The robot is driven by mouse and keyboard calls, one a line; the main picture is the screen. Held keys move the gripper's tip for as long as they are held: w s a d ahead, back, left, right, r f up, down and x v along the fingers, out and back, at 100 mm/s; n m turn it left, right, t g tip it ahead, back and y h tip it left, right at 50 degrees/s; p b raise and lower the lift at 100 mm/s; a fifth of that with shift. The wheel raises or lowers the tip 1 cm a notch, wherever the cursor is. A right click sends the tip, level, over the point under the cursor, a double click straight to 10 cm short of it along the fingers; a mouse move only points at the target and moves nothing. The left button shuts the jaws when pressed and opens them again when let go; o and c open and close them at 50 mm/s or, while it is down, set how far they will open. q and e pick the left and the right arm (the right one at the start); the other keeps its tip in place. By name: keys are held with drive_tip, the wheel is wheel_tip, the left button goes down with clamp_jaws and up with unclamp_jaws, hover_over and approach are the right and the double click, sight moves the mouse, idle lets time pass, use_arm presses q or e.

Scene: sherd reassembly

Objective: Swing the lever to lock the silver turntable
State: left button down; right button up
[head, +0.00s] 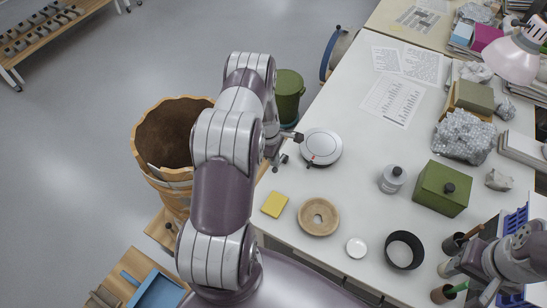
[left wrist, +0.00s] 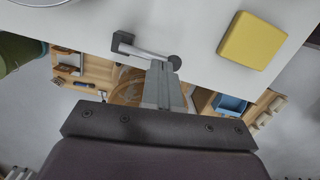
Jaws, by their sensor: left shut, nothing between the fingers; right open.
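The silver turntable (head: 321,146) is a round disc with a small red mark, near the table's left edge. Its rim shows at the top left of the left wrist view (left wrist: 20,18). A metal lever rod with a black knob (left wrist: 175,62) and a black block at its other end lies by the table edge in the left wrist view. My left gripper (left wrist: 161,66) is shut and empty, its tips close to the rod near the knob; I cannot tell whether they touch. My right gripper (head: 472,277) is open at the lower right, partly cut off.
A grey weight (head: 392,178) and a green box (head: 443,188) stand further right. A wooden barrel (head: 165,140) and a green bin (head: 289,92) stand off the left edge.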

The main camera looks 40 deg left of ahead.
use_arm(q)
drive_tip(key=shift+d+n, duration=0.2)
drive_tip(key=shift+n, duration=0.3)
drive_tip(key=shift+d+n, duration=0.45)
drive_tip(key=shift+n, duration=0.55)
drive_tip(key=shift+w+d+n+t+p, duration=0.15)
drive_tip(key=shift+d+n+t+p, duration=0.3)
drive_tip(key=shift+n, duration=0.75)
drive_tip(key=shift+d+n, duration=0.3)
drive_tip(key=shift+n, duration=0.2)
drive_tip(key=shift+w+d+n+y+p, duration=0.25)
drive_tip(key=shift+n+p, duration=0.2)
drive_tip(key=shift+n, duration=0.3)
drive_tip(key=shift+w+d+n+y+p, duration=0.2)
drive_tip(key=shift+d+n+p, duration=0.2)
drive_tip(key=shift+n, duration=0.35)
drive_tip(key=shift+w+d, duration=0.15)
drive_tip(key=shift+w, duration=0.05)
drive_tip(key=shift+w+a+p, duration=0.25)
drive_tip(key=shift+a+p, duration=0.1)
drive_tip(key=shift+a, duration=0.45)
